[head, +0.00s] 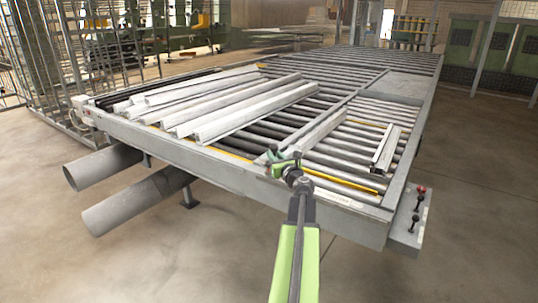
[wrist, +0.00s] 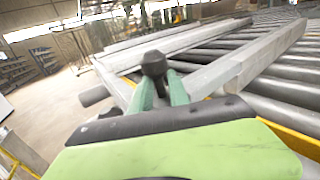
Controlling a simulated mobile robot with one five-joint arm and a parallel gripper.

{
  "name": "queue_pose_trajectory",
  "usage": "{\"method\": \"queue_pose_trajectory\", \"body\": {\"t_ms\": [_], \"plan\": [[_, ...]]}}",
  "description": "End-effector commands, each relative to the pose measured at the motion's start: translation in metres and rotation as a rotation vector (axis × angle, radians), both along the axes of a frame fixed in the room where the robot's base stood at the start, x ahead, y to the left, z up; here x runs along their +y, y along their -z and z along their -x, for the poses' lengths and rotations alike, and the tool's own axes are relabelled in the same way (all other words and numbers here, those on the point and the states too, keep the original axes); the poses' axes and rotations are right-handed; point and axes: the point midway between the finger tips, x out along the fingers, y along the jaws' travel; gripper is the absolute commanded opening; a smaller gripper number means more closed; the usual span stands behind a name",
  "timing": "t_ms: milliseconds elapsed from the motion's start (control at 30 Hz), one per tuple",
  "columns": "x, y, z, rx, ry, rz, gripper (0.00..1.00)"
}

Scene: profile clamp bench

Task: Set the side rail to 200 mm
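The side rail appears to be the long pale metal bar (head: 322,130) lying over the rollers just right of the front middle. A pale bar, apparently the same one, runs up the right side of the wrist view (wrist: 245,62). My gripper (head: 279,158) is at the front edge of the roller bench, by the near end of this bar. No scale reading can be made out.
Several pale profiles (head: 225,100) lie on the rollers to the left. A short pale profile (head: 385,148) lies to the right. A box with a red knob (head: 421,190) and dark knobs is at the front right corner. Two grey tubes (head: 140,198) stick out below left. The floor in front is clear.

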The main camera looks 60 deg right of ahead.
Motion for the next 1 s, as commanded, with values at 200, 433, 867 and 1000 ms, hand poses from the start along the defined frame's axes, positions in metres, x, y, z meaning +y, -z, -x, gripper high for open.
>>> {"method": "queue_pose_trajectory", "body": {"t_ms": [200, 433, 867, 1000], "plan": [[-0.0019, 0.0, -0.0005, 0.0, 0.001, 0.0, 0.22], [-0.0019, 0.0, -0.0003, 0.0, 0.001, 0.0, 0.02], [-0.0022, 0.0001, 0.0004, 0.0, 0.001, 0.0, 0.0], [-0.0022, 0.0002, 0.0006, 0.0, 0.001, 0.0, 0.0]]}}
